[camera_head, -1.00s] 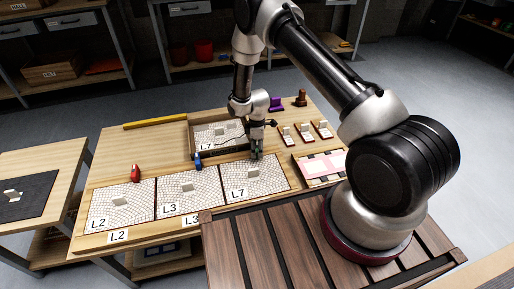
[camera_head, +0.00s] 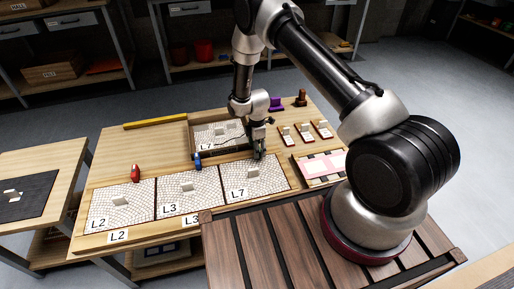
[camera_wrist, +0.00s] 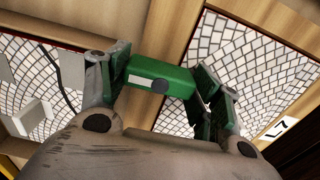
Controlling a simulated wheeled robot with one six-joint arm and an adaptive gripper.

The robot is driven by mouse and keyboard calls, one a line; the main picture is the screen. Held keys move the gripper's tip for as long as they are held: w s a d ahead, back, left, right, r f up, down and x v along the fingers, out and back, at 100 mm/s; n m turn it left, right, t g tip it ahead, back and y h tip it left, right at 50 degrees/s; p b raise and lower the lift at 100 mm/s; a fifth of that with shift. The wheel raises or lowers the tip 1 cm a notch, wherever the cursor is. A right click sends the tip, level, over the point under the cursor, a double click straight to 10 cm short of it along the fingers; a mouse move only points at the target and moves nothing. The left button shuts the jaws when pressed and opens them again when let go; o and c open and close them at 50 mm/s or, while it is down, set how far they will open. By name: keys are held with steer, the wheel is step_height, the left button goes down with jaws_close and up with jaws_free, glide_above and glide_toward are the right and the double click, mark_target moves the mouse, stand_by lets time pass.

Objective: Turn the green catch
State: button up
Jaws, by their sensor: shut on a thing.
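The green catch (camera_wrist: 172,76) is a green block with a white patch and a dark round spot, seen in the wrist view on the wooden strip between two mosaic panels. My gripper (camera_wrist: 163,88) has a finger at each end of the catch and is shut on it. In the head view my gripper (camera_head: 260,155) is down at the back edge of the panel marked L7 (camera_head: 239,177). The catch is largely hidden there by the fingers.
A blue catch (camera_head: 197,160) and a red catch (camera_head: 136,173) stand left along the same edge. A framed panel (camera_head: 203,129) lies behind. Panels L3 (camera_head: 205,198) and L2 (camera_head: 115,211) lie left. Small tiled pieces (camera_head: 304,133) and a pink tray (camera_head: 322,165) lie right.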

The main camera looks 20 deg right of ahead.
steer(key=o, duration=1)
step_height(320, 180, up, 12)
stand_by(0.3)
